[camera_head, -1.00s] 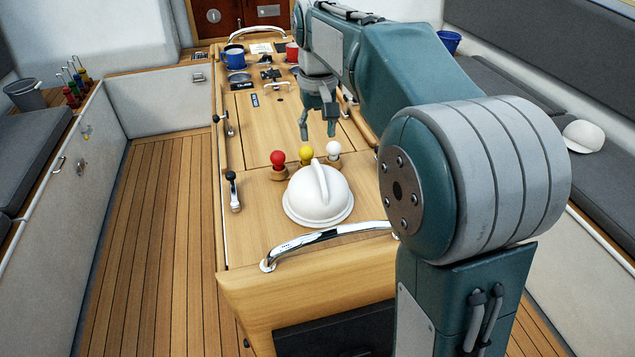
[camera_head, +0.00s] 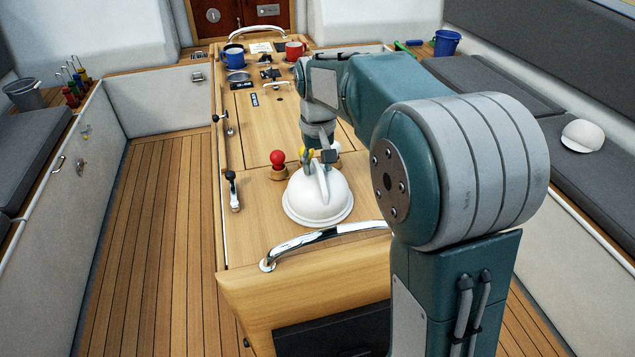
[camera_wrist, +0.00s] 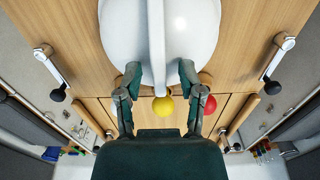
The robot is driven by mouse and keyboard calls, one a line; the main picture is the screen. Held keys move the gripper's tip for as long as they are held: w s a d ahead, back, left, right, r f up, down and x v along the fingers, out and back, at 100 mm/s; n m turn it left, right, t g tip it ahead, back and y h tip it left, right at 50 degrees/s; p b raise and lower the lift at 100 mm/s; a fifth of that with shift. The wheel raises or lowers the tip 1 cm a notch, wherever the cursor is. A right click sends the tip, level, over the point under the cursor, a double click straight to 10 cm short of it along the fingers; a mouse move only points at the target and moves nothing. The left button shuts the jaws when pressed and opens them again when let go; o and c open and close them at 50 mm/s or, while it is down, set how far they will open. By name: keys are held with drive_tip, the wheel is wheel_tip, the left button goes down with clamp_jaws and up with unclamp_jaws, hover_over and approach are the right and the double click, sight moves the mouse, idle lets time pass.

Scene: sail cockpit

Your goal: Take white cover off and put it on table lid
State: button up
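The white cover (camera_head: 317,201) is a dome with an upright fin-like handle, sitting on the wooden table (camera_head: 249,241). It also shows at the top of the wrist view (camera_wrist: 190,35). My gripper (camera_head: 318,160) is just behind and above the cover, at the far end of its handle. In the wrist view my gripper (camera_wrist: 158,78) is open, with one finger on each side of the handle and gaps between. The table lid (camera_head: 285,122) is the flat panelled top behind the cover; my arm hides part of it.
Red (camera_head: 278,160) and yellow (camera_wrist: 163,105) knobs stand close behind the cover. A chrome rail (camera_head: 325,240) crosses the near table edge, and a black-knobbed lever (camera_head: 233,190) stands at left. Blue (camera_head: 235,58) and red (camera_head: 295,50) mugs are at the far end.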

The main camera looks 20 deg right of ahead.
clamp_jaws()
